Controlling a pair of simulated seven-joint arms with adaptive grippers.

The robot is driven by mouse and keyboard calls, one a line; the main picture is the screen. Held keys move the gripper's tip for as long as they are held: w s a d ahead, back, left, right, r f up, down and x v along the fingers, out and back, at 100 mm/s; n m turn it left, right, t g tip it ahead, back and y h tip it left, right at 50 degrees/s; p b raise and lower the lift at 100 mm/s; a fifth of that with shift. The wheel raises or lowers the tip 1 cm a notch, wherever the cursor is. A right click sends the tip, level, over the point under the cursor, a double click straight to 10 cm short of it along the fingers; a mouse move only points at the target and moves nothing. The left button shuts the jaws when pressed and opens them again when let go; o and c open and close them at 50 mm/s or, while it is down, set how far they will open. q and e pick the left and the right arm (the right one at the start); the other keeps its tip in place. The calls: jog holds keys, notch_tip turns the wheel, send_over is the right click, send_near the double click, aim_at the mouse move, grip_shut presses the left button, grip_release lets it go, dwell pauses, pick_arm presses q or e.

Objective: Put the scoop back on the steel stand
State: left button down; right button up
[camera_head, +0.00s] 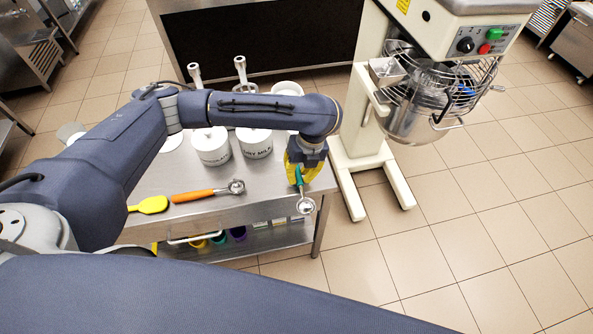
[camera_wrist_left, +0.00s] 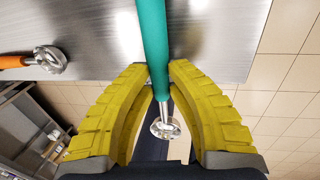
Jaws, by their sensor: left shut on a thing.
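A scoop with a teal handle (camera_head: 299,176) and a shiny metal bowl is in my left gripper (camera_head: 303,166), at the right end of the steel stand (camera_head: 258,203). In the left wrist view the yellow ribbed fingers (camera_wrist_left: 157,75) close on both sides of the teal handle (camera_wrist_left: 153,38). The handle points away over the steel top (camera_wrist_left: 95,22), and the bowl is on the near side, toward the wrist. In the head view the bowl shows past the stand's front right edge. Whether the handle touches the top cannot be told. My right gripper is not in view.
An orange-handled scoop (camera_head: 208,192) and a yellow spatula (camera_head: 149,205) lie on the stand. White lidded tubs (camera_head: 211,148) stand behind. A mixer (camera_head: 419,105) stands to the right. The top between the orange scoop and my gripper looks clear.

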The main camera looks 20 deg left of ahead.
aim_at(298, 167)
pick_arm(q)
jog(key=shift+w+a+f, duration=0.35)
jog(key=shift+w+f, duration=0.2)
jog(key=shift+w, duration=0.05)
jog(key=shift+w+a+f, duration=0.35)
jog(key=shift+w+f, duration=0.15)
jog(key=shift+w, duration=0.05)
jog(key=shift+f, duration=0.1)
jog(key=c, duration=1.4)
grip_release()
jog(key=shift+w+d+r, duration=0.15)
jog(key=shift+d+r, duration=0.2)
jog(key=shift+r, duration=1.65)
jog(key=shift+w+d+r, duration=0.2)
jog(key=shift+d+r, duration=0.1)
jog(key=shift+r, duration=1.7)
jog(key=shift+w+d+r, duration=0.15)
jog(key=shift+d+r, duration=0.2)
jog(key=shift+r, duration=1.65)
